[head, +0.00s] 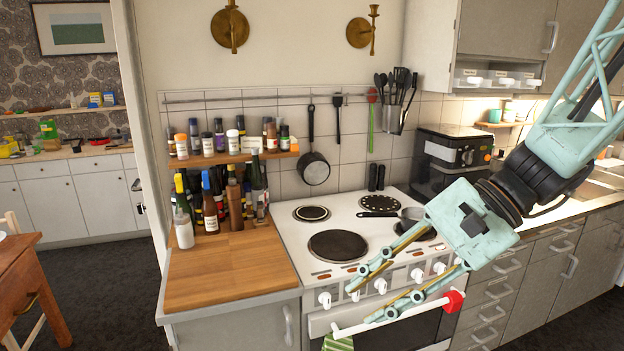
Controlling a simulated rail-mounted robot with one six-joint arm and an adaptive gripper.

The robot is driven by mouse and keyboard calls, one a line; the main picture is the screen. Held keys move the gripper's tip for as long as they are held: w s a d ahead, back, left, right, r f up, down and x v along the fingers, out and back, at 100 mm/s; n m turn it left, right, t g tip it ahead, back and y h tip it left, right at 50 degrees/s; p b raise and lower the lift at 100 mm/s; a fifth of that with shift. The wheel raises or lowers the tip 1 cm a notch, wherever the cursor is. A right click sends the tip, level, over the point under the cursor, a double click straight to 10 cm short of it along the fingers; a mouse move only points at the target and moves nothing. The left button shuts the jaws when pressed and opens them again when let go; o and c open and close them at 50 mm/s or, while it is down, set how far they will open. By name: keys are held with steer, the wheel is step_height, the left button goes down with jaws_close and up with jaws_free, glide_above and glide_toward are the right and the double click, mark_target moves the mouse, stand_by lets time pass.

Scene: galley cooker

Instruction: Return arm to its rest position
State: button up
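My arm comes in from the upper right, and my gripper (362,305) hangs in front of the stove's knobs. Its two fingers are spread apart with nothing between them. The lower fingertip is close to the oven's handle bar; I cannot tell if it touches. The white stove (338,219) has dark hotplates, and a small pan (411,214) stands on its right side, partly behind my gripper. Part of the oven door is hidden by my gripper.
A wooden counter (220,268) with bottles at its back lies left of the stove. A red block (454,300) sits at the handle bar's right end, and a green cloth (338,343) hangs at its left. Cabinets hang upper right.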

steer(key=s+d+r+n+t+h, duration=0.2)
steer(key=s+d+n+h, duration=0.2)
steer(key=s, duration=0.5)
steer(key=s+d+r+n+t+h, duration=0.2)
steer(key=s+d+n+h, duration=0.3)
steer(key=s, duration=0.5)
steer(key=shift+d+r, duration=0.7)
steer(key=shift+d, duration=0.25)
stand_by(0.7)
